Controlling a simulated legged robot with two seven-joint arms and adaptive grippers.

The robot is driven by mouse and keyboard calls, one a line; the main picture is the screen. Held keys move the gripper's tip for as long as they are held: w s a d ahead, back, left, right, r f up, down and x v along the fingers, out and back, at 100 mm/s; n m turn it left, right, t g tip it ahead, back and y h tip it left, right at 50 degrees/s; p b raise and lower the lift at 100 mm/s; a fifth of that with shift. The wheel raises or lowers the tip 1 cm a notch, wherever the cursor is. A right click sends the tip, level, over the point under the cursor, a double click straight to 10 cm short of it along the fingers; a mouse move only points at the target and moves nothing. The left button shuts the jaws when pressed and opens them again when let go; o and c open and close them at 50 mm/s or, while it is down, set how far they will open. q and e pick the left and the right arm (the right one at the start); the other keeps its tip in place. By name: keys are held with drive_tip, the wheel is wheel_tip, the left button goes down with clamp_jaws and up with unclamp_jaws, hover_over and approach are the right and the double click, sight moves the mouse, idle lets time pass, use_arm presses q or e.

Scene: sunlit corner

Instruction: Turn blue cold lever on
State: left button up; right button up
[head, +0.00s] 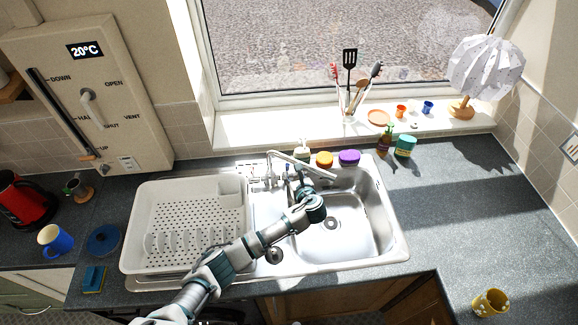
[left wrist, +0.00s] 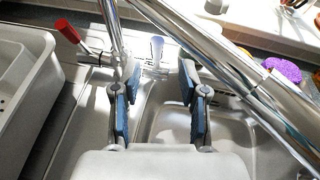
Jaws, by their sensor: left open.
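The chrome tap (head: 303,165) stands at the back of the steel sink, its spout reaching over the basin to the right. In the left wrist view, the cold lever (left wrist: 157,48) shows as a pale blue-tipped handle, upright behind the gap between my fingers. The red hot lever (left wrist: 67,30) sticks out to the left. My left gripper (head: 299,187) is over the sink in front of the tap; in the left wrist view (left wrist: 158,98) its blue-padded fingers are apart with nothing between them. The spout crosses close by the right finger. My right gripper is out of view.
A white dish rack (head: 190,205) stands left of the basin (head: 345,225).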

sight(288, 169)
use_arm(q)
drive_tip(key=x, duration=0.5)
drive_tip(key=shift+w+a+f, duration=0.1)
drive_tip(key=shift+w+a, duration=0.1)
drive_tip(key=shift+a, duration=0.3)
drive_tip(key=shift+w+a+f+b, duration=0.2)
drive_tip(key=shift+w+b, duration=0.1)
drive_tip(key=shift+w, duration=0.2)
drive_tip(key=shift+w+f, duration=0.1)
drive_tip(key=shift+w, duration=0.05)
drive_tip(key=shift+d, duration=0.3)
drive_tip(key=c, duration=0.7)
drive_tip(key=shift+a, duration=0.1)
clamp_jaws()
drive_tip(key=shift+a, duration=0.15)
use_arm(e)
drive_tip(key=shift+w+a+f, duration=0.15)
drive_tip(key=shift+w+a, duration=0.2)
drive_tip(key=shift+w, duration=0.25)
